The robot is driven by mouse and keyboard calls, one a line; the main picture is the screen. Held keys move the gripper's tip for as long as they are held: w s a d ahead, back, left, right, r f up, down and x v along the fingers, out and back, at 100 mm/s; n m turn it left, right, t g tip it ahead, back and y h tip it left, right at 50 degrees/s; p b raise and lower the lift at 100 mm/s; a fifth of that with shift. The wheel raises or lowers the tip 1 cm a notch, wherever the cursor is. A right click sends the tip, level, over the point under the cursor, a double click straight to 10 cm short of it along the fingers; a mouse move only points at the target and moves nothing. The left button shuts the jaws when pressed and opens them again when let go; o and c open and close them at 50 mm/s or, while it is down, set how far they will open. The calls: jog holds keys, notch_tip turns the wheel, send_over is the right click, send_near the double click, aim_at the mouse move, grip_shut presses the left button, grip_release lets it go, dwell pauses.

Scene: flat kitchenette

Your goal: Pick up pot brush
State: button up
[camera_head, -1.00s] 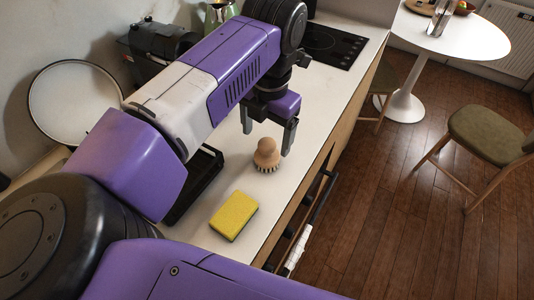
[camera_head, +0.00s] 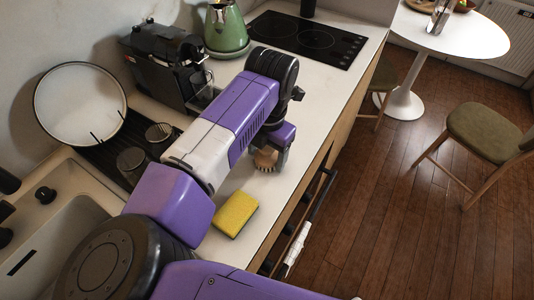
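The pot brush (camera_head: 266,159) has a round wooden body with bristles underneath. It stands on the white countertop near its front edge, and my arm hides its upper part. My gripper (camera_head: 274,152) is low over the counter, at the brush. One dark finger shows just right of the brush; the other is hidden. I cannot tell whether the fingers touch the brush or how far apart they are.
A yellow sponge (camera_head: 235,214) lies on the counter just in front of the brush. A black coffee machine (camera_head: 165,62), a green kettle (camera_head: 226,27) and a black hob (camera_head: 308,38) stand behind. A sink (camera_head: 45,232) is at the left. A drawer handle (camera_head: 322,196) juts out below the counter edge.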

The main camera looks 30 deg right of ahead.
jog(key=c, duration=1)
jog(key=shift+r, duration=0.1)
jog(key=shift+c, duration=0.2)
notch_tip(320, 180, up, 20)
jog(key=p, duration=0.8)
